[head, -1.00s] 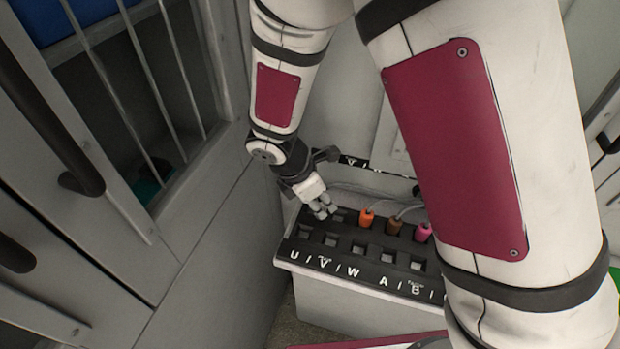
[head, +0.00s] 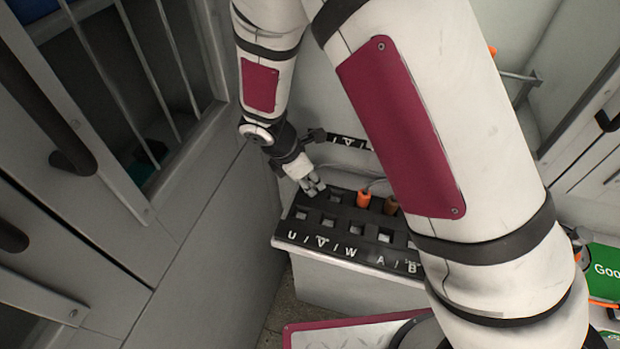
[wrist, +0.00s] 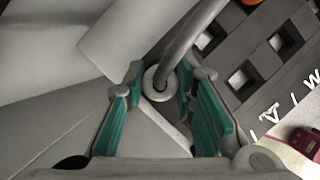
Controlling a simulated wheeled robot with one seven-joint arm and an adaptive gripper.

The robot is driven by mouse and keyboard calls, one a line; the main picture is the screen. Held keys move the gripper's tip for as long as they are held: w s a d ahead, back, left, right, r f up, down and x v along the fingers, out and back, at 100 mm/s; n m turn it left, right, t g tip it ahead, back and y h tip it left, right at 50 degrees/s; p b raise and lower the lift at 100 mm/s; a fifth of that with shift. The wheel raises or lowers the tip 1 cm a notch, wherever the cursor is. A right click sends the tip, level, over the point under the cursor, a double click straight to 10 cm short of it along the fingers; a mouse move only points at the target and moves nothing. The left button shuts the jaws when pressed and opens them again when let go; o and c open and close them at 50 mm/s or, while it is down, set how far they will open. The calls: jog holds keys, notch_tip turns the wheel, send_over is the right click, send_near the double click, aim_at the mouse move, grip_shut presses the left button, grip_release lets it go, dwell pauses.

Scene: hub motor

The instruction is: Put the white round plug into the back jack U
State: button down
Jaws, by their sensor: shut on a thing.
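The black jack panel (head: 350,215) has two rows of square jacks and white letters, with U at the left end. My gripper (head: 314,188) is at the left end of its back row, where the back jack U lies; the fingers hide that jack. In the wrist view my gripper (wrist: 160,88) has its teal-padded fingers closed on the white round plug (wrist: 158,86), with a grey cable (wrist: 190,38) running up from it. The plug shows there as a pale ring, beside the panel (wrist: 262,60). I cannot tell whether its tip is in a jack.
An orange plug (head: 364,198) and a brown plug (head: 391,205) stand in the back row to the right. My large arm link covers the panel's right part. A grey cabinet wall (head: 200,240) is close on the left.

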jog(key=c, duration=1.3)
grip_release()
jog(key=shift+f, duration=0.1)
jog(key=p+v, duration=0.1)
jog(key=v, duration=1.1)
jog(key=s+d+r+m+y, duration=0.1)
jog(key=s+d+r+m, duration=0.2)
jog(key=d+r+m, duration=0.45)
jog(key=s+d+r+m+y, duration=0.1)
jog(key=s+d+r+m, duration=0.3)
jog(key=s, duration=0.3)
jog(key=s+d+r+m+t+y, duration=0.1)
jog(key=s+d+r+m, duration=0.2)
jog(key=s+m, duration=0.3)
jog(key=s+d+r+m+y, duration=0.1)
jog(key=s+d+r+m, duration=0.3)
jog(key=s, duration=0.3)
jog(key=shift+s+d+r+m, duration=0.35)
jog(key=shift+d+m, duration=0.05)
jog(key=shift+m, duration=0.25)
